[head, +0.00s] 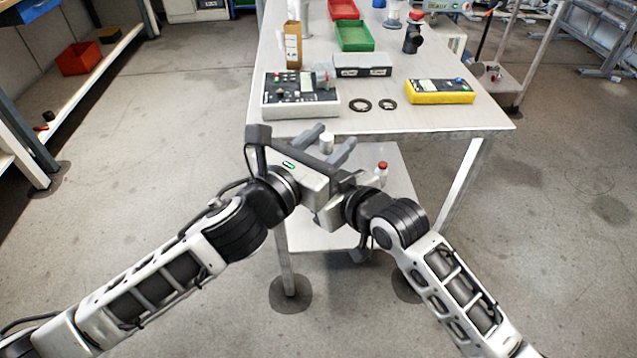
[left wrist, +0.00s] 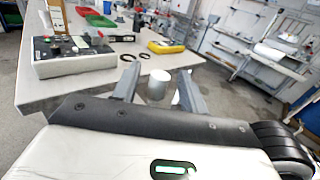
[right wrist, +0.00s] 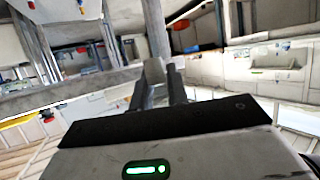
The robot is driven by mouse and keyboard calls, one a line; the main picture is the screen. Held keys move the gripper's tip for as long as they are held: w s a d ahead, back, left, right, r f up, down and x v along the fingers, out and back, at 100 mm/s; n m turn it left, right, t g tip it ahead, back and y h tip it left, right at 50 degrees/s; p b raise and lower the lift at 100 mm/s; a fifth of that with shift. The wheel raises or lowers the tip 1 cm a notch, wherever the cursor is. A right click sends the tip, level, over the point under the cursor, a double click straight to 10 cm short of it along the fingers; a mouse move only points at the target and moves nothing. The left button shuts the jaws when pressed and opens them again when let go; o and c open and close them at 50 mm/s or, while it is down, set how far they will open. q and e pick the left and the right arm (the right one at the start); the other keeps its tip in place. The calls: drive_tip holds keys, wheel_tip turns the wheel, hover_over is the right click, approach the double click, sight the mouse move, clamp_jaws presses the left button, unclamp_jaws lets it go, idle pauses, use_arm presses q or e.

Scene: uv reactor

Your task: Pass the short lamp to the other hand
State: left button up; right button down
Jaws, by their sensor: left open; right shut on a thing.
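The short lamp, a small white cylinder (head: 327,142), shows between the two fingers of my left gripper (head: 334,139). In the left wrist view the lamp (left wrist: 158,84) stands up between the spread fingers of the left gripper (left wrist: 159,88), with space visible on both sides. My right gripper (right wrist: 163,78) is shut on the lamp; in its wrist view a small pale grey piece (right wrist: 153,72) shows at its fingers. In the head view the right fingers are hidden behind the left hand. The two hands are close together in front of the table.
The table (head: 450,122) holds a grey control box (head: 300,98), a yellow meter (head: 440,92), two black rings (head: 360,104), a green bin (head: 355,36) and a brown carton (head: 292,48). A red-capped bottle (head: 381,172) is below, behind the hands. The floor beside the table is clear.

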use_arm(q)
drive_tip(key=v, duration=1.1)
drive_tip(key=s+a+f+m+g+y, duration=0.1)
drive_tip(key=s+a+f+m+y, duration=0.1)
drive_tip(key=f+m, duration=0.5)
drive_tip(key=s+a+f+m+g+y, duration=0.1)
drive_tip(key=s+a+f+m+y, duration=0.2)
drive_tip(key=f+m, duration=0.4)
drive_tip(key=s+a+f+m+g+y, duration=0.1)
drive_tip(key=s+a+f+m+y, duration=0.2)
drive_tip(key=m, duration=1.3)
drive_tip(key=s+a+f, duration=0.1)
drive_tip(key=a+f, duration=0.2)
drive_tip(key=f, duration=0.2)
drive_tip(key=shift+s+a, duration=0.15)
drive_tip(key=shift+s, duration=0.05)
